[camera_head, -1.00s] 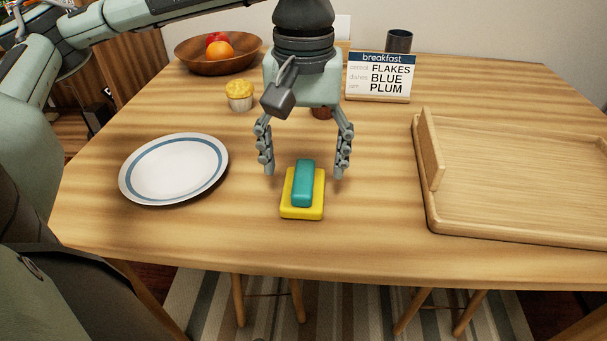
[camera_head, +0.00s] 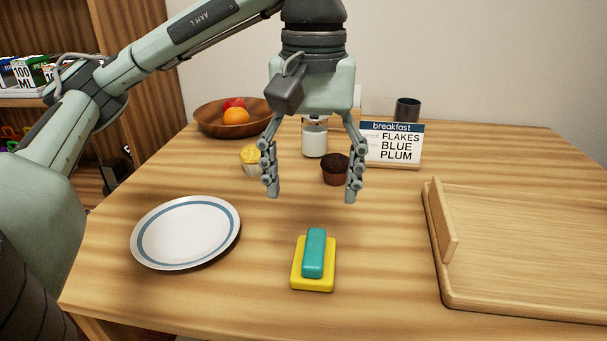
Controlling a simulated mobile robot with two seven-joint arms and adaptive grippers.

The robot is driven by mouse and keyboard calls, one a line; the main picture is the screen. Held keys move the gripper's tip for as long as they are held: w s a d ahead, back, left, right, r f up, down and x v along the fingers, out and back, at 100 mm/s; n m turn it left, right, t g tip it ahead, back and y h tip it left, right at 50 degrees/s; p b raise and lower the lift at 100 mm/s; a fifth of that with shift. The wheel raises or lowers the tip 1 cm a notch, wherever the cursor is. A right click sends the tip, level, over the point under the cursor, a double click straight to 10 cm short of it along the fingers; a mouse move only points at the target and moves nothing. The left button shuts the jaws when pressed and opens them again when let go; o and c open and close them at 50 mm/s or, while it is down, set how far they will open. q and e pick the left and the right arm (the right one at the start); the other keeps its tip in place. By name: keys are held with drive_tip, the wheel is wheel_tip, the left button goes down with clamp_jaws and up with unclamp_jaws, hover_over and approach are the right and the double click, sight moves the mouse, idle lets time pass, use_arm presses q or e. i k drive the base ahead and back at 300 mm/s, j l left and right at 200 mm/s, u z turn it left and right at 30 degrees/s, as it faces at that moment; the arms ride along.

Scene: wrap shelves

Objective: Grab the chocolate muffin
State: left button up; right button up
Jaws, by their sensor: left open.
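The chocolate muffin (camera_head: 334,169) has a dark brown top and a reddish-brown cup. It stands upright on the wooden table (camera_head: 400,240), behind my left gripper and seen between its fingers, nearer the right one. My left gripper (camera_head: 313,195) points down, open and empty, in front of the muffin and above the table. I cannot tell its exact height. My right gripper is not in view.
A yellow muffin (camera_head: 250,161) stands left of the gripper, partly hidden by a finger. A white jar (camera_head: 315,140) and a breakfast sign (camera_head: 393,143) stand behind. A fruit bowl (camera_head: 205,122), plate (camera_head: 186,232), sponge stack (camera_head: 314,255) and wooden tray (camera_head: 520,240) surround the area.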

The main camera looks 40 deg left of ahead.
sight(334, 166)
drive_tip(key=u, duration=1.2)
